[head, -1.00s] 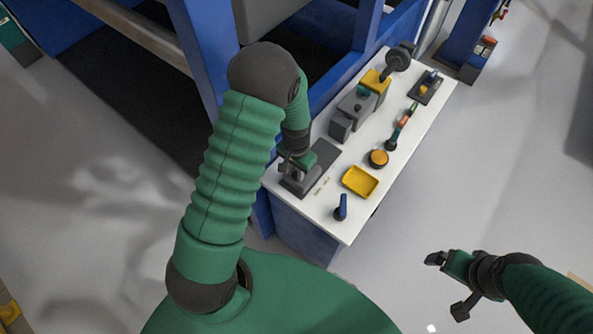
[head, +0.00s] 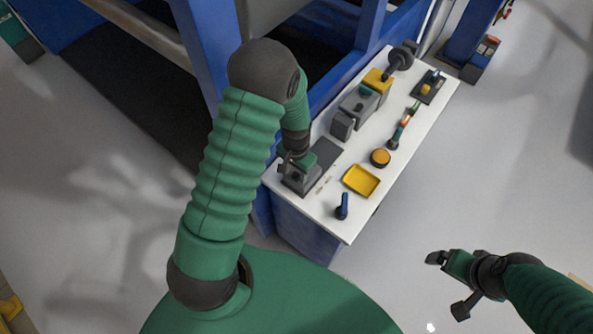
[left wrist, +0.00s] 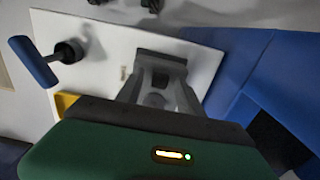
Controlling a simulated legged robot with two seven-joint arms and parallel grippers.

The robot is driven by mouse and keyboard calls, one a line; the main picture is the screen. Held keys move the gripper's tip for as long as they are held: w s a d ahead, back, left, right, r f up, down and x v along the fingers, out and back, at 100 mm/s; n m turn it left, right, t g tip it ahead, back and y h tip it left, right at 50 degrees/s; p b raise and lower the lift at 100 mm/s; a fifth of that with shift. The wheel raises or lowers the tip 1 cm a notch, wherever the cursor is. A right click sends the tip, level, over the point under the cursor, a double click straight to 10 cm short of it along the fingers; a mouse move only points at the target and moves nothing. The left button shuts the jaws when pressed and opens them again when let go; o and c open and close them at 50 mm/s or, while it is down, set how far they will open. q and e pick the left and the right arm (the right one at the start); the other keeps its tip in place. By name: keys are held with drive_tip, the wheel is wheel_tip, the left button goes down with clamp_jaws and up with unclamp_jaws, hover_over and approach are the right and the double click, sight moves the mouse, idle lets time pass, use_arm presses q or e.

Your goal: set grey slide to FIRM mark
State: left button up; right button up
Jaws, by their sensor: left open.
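The grey slide (head: 301,181) sits at the near left end of the white worktop, on a dark base plate (head: 325,153). Small marks (head: 324,183) lie beside it, too small to read. My left gripper (head: 291,163) is open, pointing down over the slide. In the left wrist view its two grey fingers (left wrist: 158,92) reach toward the dark plate, with a rounded grey part (left wrist: 154,101) between them. I cannot tell whether they touch it. My right gripper (head: 447,262) hangs over the floor at lower right, away from the worktop; its jaw opening is unclear.
Near the slide are a yellow tray (head: 361,180), a blue-handled lever (head: 342,207) and an orange-topped round knob (head: 380,158). Grey and yellow blocks (head: 359,105) stand further back. Blue machine framing (head: 209,65) borders the worktop's left. The floor at right is open.

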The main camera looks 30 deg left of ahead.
use_arm(q)
wheel_tip(320, 180, up, 17)
drive_tip(key=shift+f, duration=0.15)
idle(0.4)
